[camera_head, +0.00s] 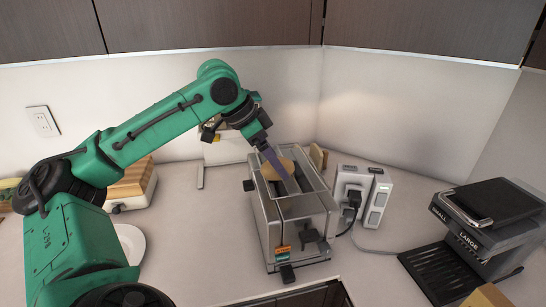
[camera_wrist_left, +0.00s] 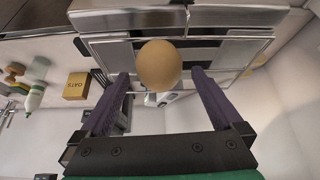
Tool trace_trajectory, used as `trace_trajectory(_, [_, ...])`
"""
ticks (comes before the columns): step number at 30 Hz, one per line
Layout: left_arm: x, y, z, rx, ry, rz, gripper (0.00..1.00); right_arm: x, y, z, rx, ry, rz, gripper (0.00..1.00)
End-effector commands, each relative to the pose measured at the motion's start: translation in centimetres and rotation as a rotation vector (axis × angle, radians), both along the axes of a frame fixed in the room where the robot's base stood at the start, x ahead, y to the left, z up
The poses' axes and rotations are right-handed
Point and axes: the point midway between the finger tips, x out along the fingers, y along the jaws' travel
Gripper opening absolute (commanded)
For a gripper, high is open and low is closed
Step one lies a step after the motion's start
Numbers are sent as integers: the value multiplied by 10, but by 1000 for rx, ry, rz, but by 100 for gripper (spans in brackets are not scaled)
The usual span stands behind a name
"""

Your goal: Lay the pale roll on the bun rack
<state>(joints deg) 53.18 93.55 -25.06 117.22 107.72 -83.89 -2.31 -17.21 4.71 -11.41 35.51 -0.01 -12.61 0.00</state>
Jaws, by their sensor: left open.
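The pale roll (camera_head: 285,166) is a tan, rounded bun at the top of a steel toaster-like appliance (camera_head: 305,230), whose top has a metal frame that looks like the bun rack. My left gripper (camera_head: 275,162) comes down over the appliance, and a purple finger partly covers the roll. In the left wrist view the roll (camera_wrist_left: 160,65) shows beyond and between the open, spread fingers (camera_wrist_left: 160,85), with a gap on each side. I cannot tell whether the roll rests fully on the rack bars. My right gripper is not in view.
A grey socket unit (camera_head: 361,196) with a cord stands right of the appliance. A black-and-grey machine (camera_head: 490,220) is at the far right. A wood-topped box (camera_head: 132,182) and white plate (camera_head: 131,241) are at left. An oats box (camera_wrist_left: 77,86) shows in the wrist view.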

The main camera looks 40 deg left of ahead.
Motion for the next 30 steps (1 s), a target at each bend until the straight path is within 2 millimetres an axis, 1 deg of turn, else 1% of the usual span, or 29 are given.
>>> trace_trajectory(2, [-1, 1, 3, 0, -1, 1, 100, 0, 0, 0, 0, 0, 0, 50])
trace_trajectory(5, [-6, 5, 16, 0, -3, 1, 100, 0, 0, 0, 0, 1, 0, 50])
trace_trajectory(8, [-17, 11, 39, -2, -5, 2, 100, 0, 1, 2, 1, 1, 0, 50])
trace_trajectory(10, [-26, 17, 58, -2, -7, 1, 100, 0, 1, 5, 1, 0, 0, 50])
trace_trajectory(12, [-35, 22, 79, -3, -5, 0, 100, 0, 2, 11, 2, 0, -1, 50])
trace_trajectory(15, [-47, 29, 103, -3, -4, -1, 100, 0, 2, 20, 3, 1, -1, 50])
trace_trajectory(18, [-56, 35, 120, -2, -3, 0, 100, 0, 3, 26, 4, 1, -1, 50])
trace_trajectory(21, [-60, 38, 126, -1, -1, -1, 100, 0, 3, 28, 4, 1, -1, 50])
trace_trajectory(30, [-61, 38, 126, 0, 0, 0, 100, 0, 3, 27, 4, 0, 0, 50])
